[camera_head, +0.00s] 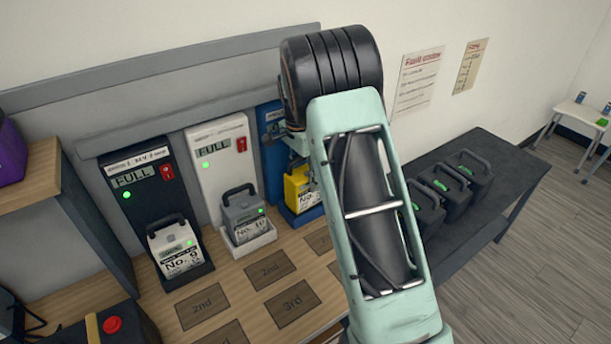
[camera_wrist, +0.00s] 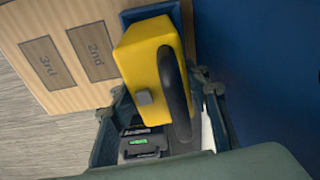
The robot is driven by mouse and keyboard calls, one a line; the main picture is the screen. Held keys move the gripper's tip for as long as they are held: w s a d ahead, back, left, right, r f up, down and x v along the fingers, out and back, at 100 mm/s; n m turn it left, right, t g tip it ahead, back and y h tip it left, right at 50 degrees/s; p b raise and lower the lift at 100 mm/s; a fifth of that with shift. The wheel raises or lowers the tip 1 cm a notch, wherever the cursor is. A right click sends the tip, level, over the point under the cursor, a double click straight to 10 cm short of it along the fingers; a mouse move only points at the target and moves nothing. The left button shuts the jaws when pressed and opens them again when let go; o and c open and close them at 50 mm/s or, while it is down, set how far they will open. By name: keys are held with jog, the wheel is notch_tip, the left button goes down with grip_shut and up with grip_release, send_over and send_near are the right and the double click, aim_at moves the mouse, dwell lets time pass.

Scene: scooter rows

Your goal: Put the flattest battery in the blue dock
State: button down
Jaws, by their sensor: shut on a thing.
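The blue dock (camera_head: 274,150) stands against the wall, partly hidden behind my arm; its blue panel fills the right of the wrist view (camera_wrist: 268,70). A yellow battery (camera_head: 299,190) with a "No." label is upright at the dock's blue tray (camera_head: 301,217); the rest of its number is hidden. I cannot tell whether it is fully seated. In the wrist view, my gripper (camera_wrist: 163,100) is shut on the black handle of the yellow battery (camera_wrist: 142,55). My arm hides the gripper's fingers in the head view.
A black dock (camera_head: 127,172) reading FULL holds white battery No. 9 (camera_head: 174,248). A white dock (camera_head: 213,160) reading FULL holds grey battery No. 10 (camera_head: 243,214). Several dark batteries (camera_head: 467,172) stand on a dark bench at right. Marked pads (camera_head: 202,302) lie empty on the wooden counter.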

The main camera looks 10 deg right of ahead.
jog(key=shift+w+f+b, duration=0.1)
jog(key=shift+f+b, duration=0.3)
jog(key=shift+f, duration=0.15)
jog(key=c, duration=1.2)
grip_release()
jog(key=shift+o, duration=0.9)
jog(key=shift+s+f, duration=0.15)
jog(key=shift+s, duration=0.05)
jog(key=r, duration=0.8)
jog(key=a+r, duration=0.1)
jog(key=r, duration=0.3)
jog(key=shift+s+a+r, duration=0.1)
jog(key=shift+s, duration=0.15)
notch_tip(320, 180, up, 9)
jog(key=p, duration=0.7)
jog(key=shift+s+a+p, duration=0.25)
jog(key=shift+a+p, duration=0.05)
jog(key=shift+a, duration=0.15)
jog(key=s+d+r+p, duration=0.3)
jog(key=s+r+p, duration=0.2)
jog(key=r, duration=0.8)
jog(key=shift+s, duration=1.25)
